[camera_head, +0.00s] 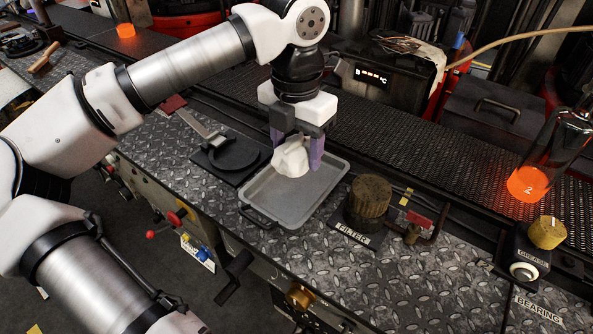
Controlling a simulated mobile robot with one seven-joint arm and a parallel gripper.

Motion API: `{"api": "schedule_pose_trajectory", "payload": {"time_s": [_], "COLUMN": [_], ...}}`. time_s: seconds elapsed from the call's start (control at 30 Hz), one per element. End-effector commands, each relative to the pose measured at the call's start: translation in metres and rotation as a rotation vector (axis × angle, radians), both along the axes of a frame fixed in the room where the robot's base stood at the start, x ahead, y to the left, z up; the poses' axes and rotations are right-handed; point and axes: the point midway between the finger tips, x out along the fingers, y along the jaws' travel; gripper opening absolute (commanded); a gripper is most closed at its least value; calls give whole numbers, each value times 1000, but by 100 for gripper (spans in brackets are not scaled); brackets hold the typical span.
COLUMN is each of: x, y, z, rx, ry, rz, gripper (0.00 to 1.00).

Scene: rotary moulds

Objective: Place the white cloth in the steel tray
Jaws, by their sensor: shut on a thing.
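The white cloth (290,158) is a crumpled bundle between the purple-tipped fingers of my gripper (297,152). My gripper points down and is shut on the cloth. The steel tray (270,205) is a shallow grey rectangle with a dark handle at its near left end, lying on the diamond-plate bench. The cloth and fingers appear over the far left part of the tray. I cannot tell whether the cloth touches the tray floor.
A round brown filter (370,196) stands right of the tray. A black plate with a dark ring (235,155) lies to its left. A glowing orange piece in a glass bottle (530,182) stands at the right.

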Motion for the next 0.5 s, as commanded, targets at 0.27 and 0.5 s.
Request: {"api": "schedule_pose_trajectory", "payload": {"time_s": [0.27,0.5], "x": [0,-1], "y": [0,0], "z": [-27,-59], "rx": [0,-1], "ry": [0,2], "rz": [0,-1], "gripper": [36,36]}}
